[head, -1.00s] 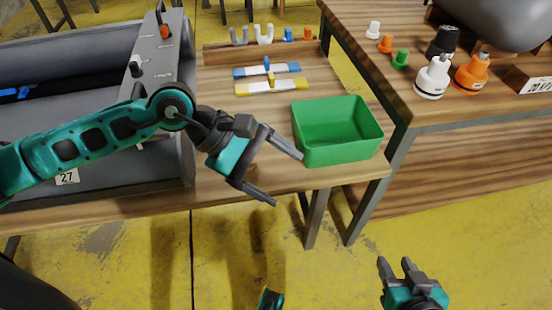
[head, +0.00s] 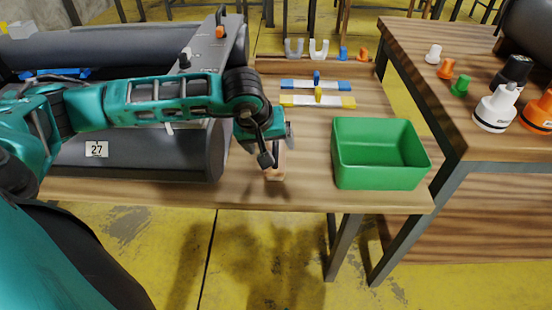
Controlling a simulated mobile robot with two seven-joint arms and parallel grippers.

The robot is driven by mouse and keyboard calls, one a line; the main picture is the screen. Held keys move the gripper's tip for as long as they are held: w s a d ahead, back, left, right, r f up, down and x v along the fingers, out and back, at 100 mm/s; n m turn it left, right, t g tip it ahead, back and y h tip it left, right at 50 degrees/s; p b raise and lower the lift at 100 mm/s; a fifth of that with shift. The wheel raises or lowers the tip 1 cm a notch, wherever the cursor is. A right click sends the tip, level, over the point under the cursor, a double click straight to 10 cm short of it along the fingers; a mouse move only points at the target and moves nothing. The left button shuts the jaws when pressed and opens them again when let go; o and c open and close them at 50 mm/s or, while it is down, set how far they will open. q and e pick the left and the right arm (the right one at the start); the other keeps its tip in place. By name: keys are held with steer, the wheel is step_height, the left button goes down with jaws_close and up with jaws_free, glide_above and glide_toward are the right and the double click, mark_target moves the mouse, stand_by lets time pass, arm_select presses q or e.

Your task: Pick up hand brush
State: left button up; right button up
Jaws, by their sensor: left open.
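A small light-brown wooden piece (head: 276,173), which looks like the hand brush, lies on the wooden table near its front edge, left of the green bin. Most of it is hidden behind my left gripper, so its full shape cannot be told. My left gripper (head: 277,149) is open and points down, right over this piece. One dark fingertip is in front of it; whether the fingers touch it cannot be told. My right gripper is out of view.
A green bin (head: 380,178) stands close to the right. Blue (head: 296,84) and yellow (head: 300,100) strip-shaped tools lie behind. A second table (head: 470,138) with valves and pumps stands at right.

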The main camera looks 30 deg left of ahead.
mark_target(274, 143)
arm_select(q)
steer(key=b+x, duration=0.1)
steer(key=x, duration=0.3)
steer(key=shift+s, duration=0.1)
steer(key=shift+w+a+f, duration=0.1)
steer(key=shift+w+f, duration=0.2)
steer(key=shift+f, duration=0.25)
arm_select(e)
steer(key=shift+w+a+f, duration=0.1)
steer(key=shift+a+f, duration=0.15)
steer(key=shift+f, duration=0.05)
arm_select(q)
steer(key=shift+c, duration=0.3)
steer(key=c, duration=1.3)
step_height(274, 143, up, 20)
steer(key=p, duration=0.4)
steer(key=shift+r, duration=0.1)
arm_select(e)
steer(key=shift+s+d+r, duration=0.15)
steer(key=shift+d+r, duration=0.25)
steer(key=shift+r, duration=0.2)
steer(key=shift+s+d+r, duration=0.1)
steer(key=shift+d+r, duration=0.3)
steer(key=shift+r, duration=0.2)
